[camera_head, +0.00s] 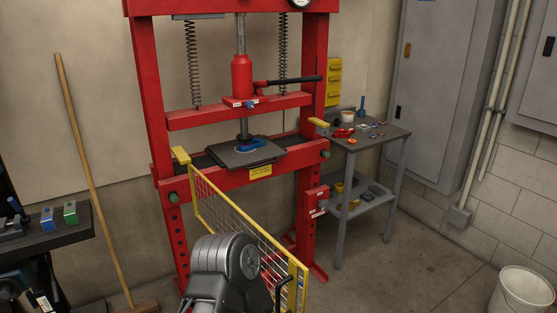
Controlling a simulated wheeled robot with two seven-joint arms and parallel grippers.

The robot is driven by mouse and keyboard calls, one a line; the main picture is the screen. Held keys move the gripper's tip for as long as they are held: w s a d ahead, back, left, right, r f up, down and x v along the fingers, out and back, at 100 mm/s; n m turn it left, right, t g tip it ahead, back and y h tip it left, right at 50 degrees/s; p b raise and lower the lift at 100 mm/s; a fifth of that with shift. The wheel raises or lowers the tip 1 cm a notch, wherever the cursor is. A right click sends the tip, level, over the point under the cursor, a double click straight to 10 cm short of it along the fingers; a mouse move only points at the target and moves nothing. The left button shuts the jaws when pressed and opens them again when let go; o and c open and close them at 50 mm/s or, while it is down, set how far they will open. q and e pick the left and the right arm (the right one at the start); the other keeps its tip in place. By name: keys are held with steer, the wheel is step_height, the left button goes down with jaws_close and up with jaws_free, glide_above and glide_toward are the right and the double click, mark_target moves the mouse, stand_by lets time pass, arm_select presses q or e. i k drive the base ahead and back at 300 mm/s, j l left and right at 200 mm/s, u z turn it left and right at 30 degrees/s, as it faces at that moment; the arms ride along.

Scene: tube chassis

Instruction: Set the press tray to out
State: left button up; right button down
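The red shop press (312,170) stands in the middle of the head view. Its press tray looks to be the dark flat plate (268,155) on the lower red crossbeam. The plate's front edge overhangs the beam's front face, above a yellow label (260,171). A blue ring-like piece (248,146) lies on the plate, and the press ram (244,128) comes down over it. I cannot tell whether they touch. Neither of my grippers can be made out in this view.
A yellow mesh guard (235,224) stands in front of the press, swung toward me. A small grey table (395,131) with tools stands right, a broom (92,175) left, a white bucket (524,292) bottom right.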

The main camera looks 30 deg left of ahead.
mark_target(227, 152)
steer(key=i+l+u, duration=0.25)
steer(key=i+l, duration=0.45)
steer(key=i, duration=0.15)
steer(key=i+l+u, duration=0.2)
steer(key=i+u, duration=0.25)
steer(key=i+l+u, duration=0.35)
steer(key=i+u, duration=0.15)
steer(key=i+l+u, duration=0.6)
steer(key=l+u, duration=0.35)
steer(key=l, duration=0.2)
